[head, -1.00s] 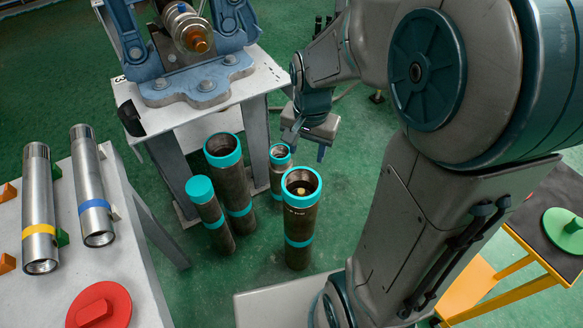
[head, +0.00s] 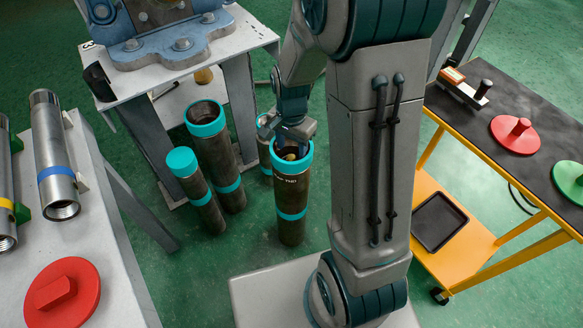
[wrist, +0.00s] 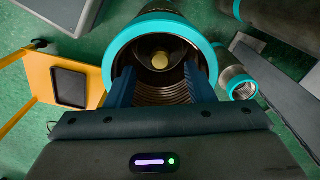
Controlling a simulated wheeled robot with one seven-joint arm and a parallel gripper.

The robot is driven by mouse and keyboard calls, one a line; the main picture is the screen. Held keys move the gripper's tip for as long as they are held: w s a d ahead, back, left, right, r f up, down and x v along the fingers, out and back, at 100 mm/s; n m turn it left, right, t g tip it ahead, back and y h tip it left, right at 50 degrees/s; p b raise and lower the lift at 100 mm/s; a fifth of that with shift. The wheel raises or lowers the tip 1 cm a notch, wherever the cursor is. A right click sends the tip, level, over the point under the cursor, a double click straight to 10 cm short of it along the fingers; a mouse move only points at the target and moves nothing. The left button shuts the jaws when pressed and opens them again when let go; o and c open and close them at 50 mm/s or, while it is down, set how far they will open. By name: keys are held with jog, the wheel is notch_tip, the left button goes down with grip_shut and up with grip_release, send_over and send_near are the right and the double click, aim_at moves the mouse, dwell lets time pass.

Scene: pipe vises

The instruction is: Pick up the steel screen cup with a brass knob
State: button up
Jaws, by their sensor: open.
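The steel screen cup (wrist: 145,50) sits inside the mouth of a dark upright pipe with a turquoise collar (head: 278,158). It shows as a dark round shape, mostly hidden by the pipe wall and shadow. My gripper (wrist: 159,80) is open and empty, pointing down at the pipe mouth. Its two blue fingers straddle the near part of the opening, with the knob beyond and between them. I cannot tell how deep the tips are.
Other turquoise-collared pipes (head: 207,117) stand close on the left and behind. A grey vise table (head: 180,75) is behind them. A white table (head: 95,180) with steel pipes is at left. A yellow cart (head: 470,225) with red and green discs is at right.

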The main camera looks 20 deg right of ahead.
aim_at(292, 157)
notch_tip(292, 157, down, 5)
jog(key=shift+f+b, duration=0.15)
jog(key=shift+b, duration=0.75)
grip_shut()
jog(key=shift+r, duration=0.2)
